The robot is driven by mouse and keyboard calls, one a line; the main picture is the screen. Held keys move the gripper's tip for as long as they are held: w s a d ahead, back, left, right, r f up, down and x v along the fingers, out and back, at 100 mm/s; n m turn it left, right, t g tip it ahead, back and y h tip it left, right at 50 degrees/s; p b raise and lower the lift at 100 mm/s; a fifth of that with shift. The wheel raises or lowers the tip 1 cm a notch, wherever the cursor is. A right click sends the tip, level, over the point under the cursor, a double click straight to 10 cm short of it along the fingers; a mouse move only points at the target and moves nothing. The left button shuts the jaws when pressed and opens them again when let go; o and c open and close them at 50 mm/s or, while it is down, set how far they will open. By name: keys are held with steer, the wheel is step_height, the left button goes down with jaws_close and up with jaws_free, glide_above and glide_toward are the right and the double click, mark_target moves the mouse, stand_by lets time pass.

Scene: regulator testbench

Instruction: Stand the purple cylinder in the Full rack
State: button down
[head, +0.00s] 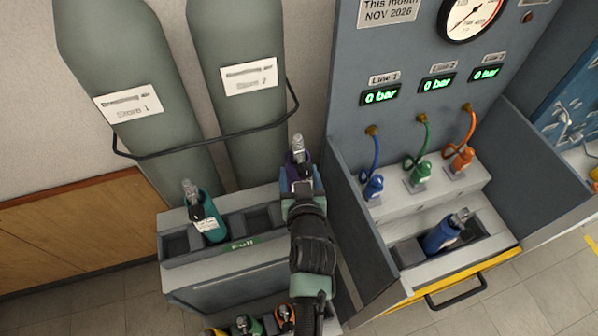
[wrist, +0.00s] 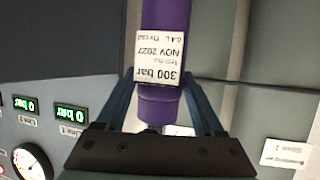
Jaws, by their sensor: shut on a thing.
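The purple cylinder (head: 297,158) has a grey metal valve on top and looks roughly upright. In the wrist view the purple cylinder (wrist: 163,105) carries a white label reading 300 bar, NOV 2027. My gripper (head: 301,183) is shut on it, with blue fingers on both sides in the wrist view (wrist: 163,100). The Full rack (head: 195,250) is a grey stepped block with square slots. My gripper and the cylinder are at its right end; my arm hides the cylinder's base, so I cannot tell whether it is inside a slot or above it.
A teal cylinder (head: 207,219) stands in the Full rack, left of empty slots. Large grey tanks (head: 125,75) rise behind. The grey testbench side wall (head: 362,230) is close on the right; a blue cylinder (head: 443,235) leans in its drawer. Several cylinders (head: 285,317) stand lower in front.

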steer(key=shift+w+f+b, duration=0.1)
steer(key=shift+f+b, duration=2.6)
steer(key=shift+f, duration=0.15)
steer(key=shift+f+b, duration=0.6)
jaws_free()
steer(key=shift+f, duration=0.1)
steer(key=shift+s+f, duration=0.25)
steer(key=shift+f, duration=0.05)
steer(key=b+v, duration=0.2)
steer(key=v, duration=1.1)
steer(key=shift+r, duration=0.2)
steer(key=shift+w, duration=0.15)
